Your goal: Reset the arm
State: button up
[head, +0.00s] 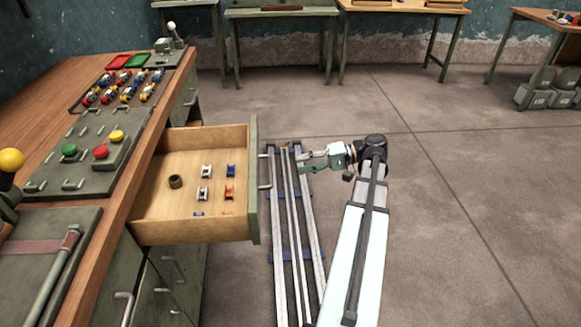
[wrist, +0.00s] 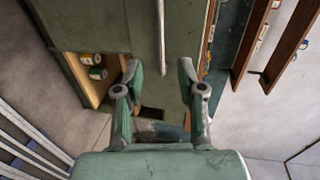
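My arm (head: 362,235) reaches up from the bottom and bends left at its end. My gripper (head: 304,161) points left towards the front of the pulled-out drawer (head: 252,190), apart from its handle (head: 263,173). In the wrist view my gripper (wrist: 159,72) is open, with nothing between its fingertips. Beyond it there is a green front with a long metal handle (wrist: 161,35).
Rails (head: 293,240) run along the floor between the drawer and my arm. The workbench (head: 128,205) on the left carries a button panel (head: 85,150) and a tray of toy cars (head: 115,92). Tables (head: 280,12) line the back wall. Floor (head: 460,150) on the right is clear.

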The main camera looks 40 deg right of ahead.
jog(key=shift+s+d+r, duration=0.1)
jog(key=shift+s+d, duration=0.3)
jog(key=shift+d, duration=0.1)
jog(key=shift+w, duration=0.1)
notch_tip(320, 180, down, 13)
jog(key=m+g+h+p, duration=0.1)
jog(key=m+g+h, duration=0.15)
jog(key=h, duration=0.25)
jog(key=s+a+f+g+h+p, duration=0.2)
jog(key=a+f+g+p, duration=0.15)
jog(key=a+f, duration=0.9)
jog(key=s+a+f+n+g+h+p, duration=0.25)
jog(key=s+a+f+g, duration=0.25)
jog(key=s+a+f, duration=0.4)
jog(key=s+a+f+n+g+h+p, duration=0.3)
jog(key=s+a+n, duration=0.4)
jog(key=s+a, duration=0.6)
jog(key=s+g+p, duration=0.1)
jog(key=s, duration=0.1)
jog(key=shift+s+g, duration=0.3)
jog(key=shift+g, duration=0.1)
